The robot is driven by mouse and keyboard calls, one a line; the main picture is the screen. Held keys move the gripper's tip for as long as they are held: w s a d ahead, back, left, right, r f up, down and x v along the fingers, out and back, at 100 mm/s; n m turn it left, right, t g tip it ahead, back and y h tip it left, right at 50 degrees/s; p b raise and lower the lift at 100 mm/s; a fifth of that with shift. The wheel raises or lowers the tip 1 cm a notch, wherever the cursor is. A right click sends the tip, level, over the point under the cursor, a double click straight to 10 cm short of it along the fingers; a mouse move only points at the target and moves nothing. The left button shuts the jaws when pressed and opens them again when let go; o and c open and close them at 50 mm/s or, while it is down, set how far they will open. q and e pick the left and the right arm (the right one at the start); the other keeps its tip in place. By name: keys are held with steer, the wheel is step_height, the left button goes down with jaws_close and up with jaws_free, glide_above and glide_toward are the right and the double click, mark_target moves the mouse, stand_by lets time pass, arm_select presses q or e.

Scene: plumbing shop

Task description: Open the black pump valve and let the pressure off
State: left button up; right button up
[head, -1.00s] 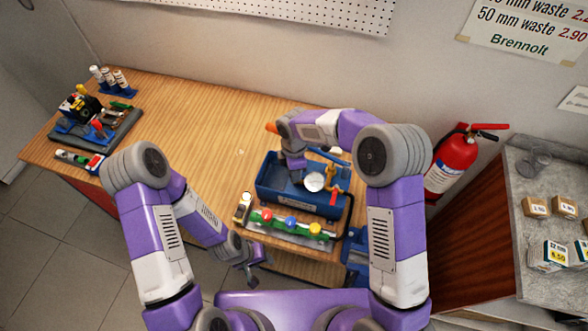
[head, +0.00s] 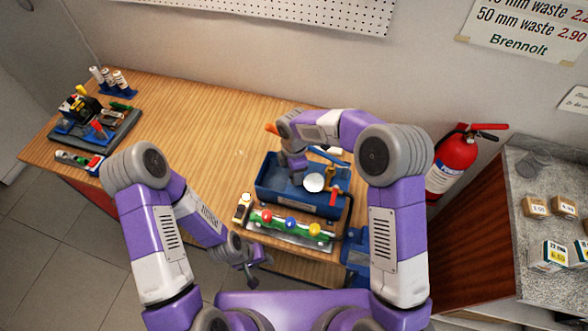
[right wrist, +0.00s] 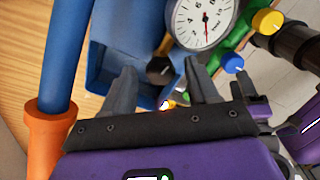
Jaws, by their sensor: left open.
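The blue test pump (head: 290,201) stands on the wooden bench, with a white round gauge (head: 314,183) and a red lever (head: 335,199) at its right side. In the right wrist view the black valve knob (right wrist: 160,68) lies between my right gripper's (right wrist: 160,80) fingertips. The fingers are apart, with a gap to the knob on both sides. In the head view my right arm hides the knob. My left gripper (head: 252,273) is open and empty in front of the bench.
A manifold with red, blue and yellow knobs (head: 290,225) lies in front of the pump. The blue pump handle (right wrist: 62,50) with its orange grip (right wrist: 48,125) is left of my right gripper. A tool tray (head: 95,135) stands far left. The middle of the bench (head: 200,135) is clear.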

step_height(320, 180, up, 8)
steer(key=shift+f, duration=0.25)
steer(key=shift+s, duration=0.1)
stand_by(0.7)
